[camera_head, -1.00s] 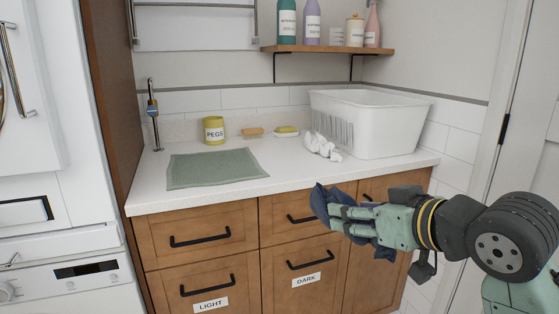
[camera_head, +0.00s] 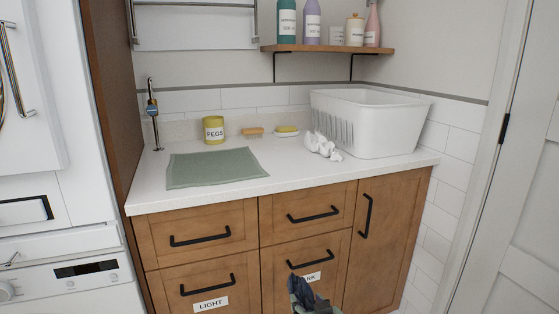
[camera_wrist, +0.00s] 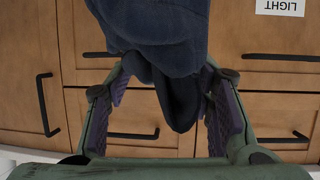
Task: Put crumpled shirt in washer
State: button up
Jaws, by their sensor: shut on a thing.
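My gripper (camera_head: 303,296) is low at the bottom edge of the head view, in front of the drawer labelled DARK. It is shut on a dark navy crumpled cloth (camera_wrist: 155,35), which hangs bunched between the fingers in the wrist view and shows as a small dark bundle in the head view (camera_head: 312,297). Whether it is the shirt cannot be told for certain from its shape. A white front-panel appliance (camera_head: 95,284) with a knob and dark display, likely the washer, stands at lower left. Its door is out of view.
A wooden cabinet (camera_head: 205,238) with black handles supports a white counter (camera_head: 285,182). On it are a green mat (camera_head: 212,167), a yellow PEGS pot (camera_head: 213,129), a white crumpled cloth (camera_head: 322,145) and a white basket (camera_head: 385,130). A white door (camera_head: 515,200) is at right.

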jog(key=shift+n+y, duration=0.3)
jog(key=s+a+f, duration=0.1)
jog(key=a+f, duration=0.1)
jog(key=f, duration=0.2)
jog(key=s+a+f, duration=0.2)
jog(key=a+f, duration=0.1)
jog(key=f, duration=0.2)
jog(key=s+a+f, duration=0.1)
jog(key=a+f, duration=0.1)
jog(key=f, duration=0.3)
jog(key=shift+s+a+f, duration=0.1)
jog(key=shift+s+a, duration=0.15)
jog(key=shift+a, duration=0.1)
jog(key=shift+d, duration=0.1)
